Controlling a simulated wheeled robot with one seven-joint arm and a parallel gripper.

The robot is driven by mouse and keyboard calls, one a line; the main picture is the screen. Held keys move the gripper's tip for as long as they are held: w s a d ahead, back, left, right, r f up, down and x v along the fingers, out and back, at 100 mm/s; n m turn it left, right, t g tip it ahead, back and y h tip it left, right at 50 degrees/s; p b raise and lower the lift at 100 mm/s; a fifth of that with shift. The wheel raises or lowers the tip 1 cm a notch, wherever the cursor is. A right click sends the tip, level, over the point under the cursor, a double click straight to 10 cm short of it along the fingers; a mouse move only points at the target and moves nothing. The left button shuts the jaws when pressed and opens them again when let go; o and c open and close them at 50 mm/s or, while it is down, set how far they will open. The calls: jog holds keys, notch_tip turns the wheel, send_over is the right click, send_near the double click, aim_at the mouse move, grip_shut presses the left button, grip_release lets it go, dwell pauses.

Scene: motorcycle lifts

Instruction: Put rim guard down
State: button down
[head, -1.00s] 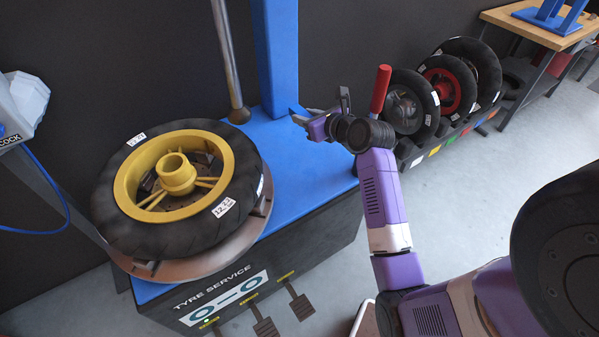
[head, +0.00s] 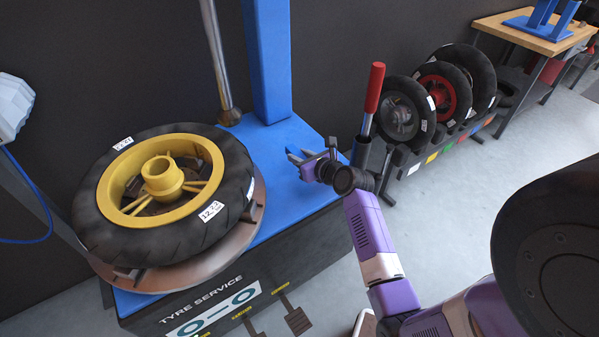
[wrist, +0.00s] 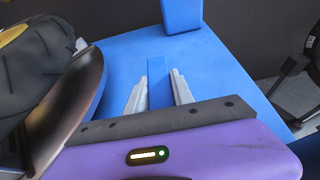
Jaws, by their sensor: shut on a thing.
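My gripper (head: 293,156) is above the bare part of the blue tyre machine top (head: 285,135), right of the wheel. In the wrist view its two pale fingers (wrist: 159,92) are closed on a slim blue piece (wrist: 158,84), which I take to be the rim guard. It is nearly the same blue as the top beneath it, so I cannot tell whether it touches that surface. In the head view the piece is too small to make out clearly.
A tyre with a yellow rim (head: 165,190) lies on the turntable at left. A blue column (head: 266,60) and a metal post (head: 217,60) rise behind. A red-handled tool (head: 373,88) stands at the right edge. Racked wheels (head: 445,90) are farther right.

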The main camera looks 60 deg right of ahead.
jog(key=shift+f+b, duration=0.85)
jog(key=shift+f, duration=1.65)
jog(key=shift+f, duration=0.1)
jog(key=c, duration=1.1)
grip_release()
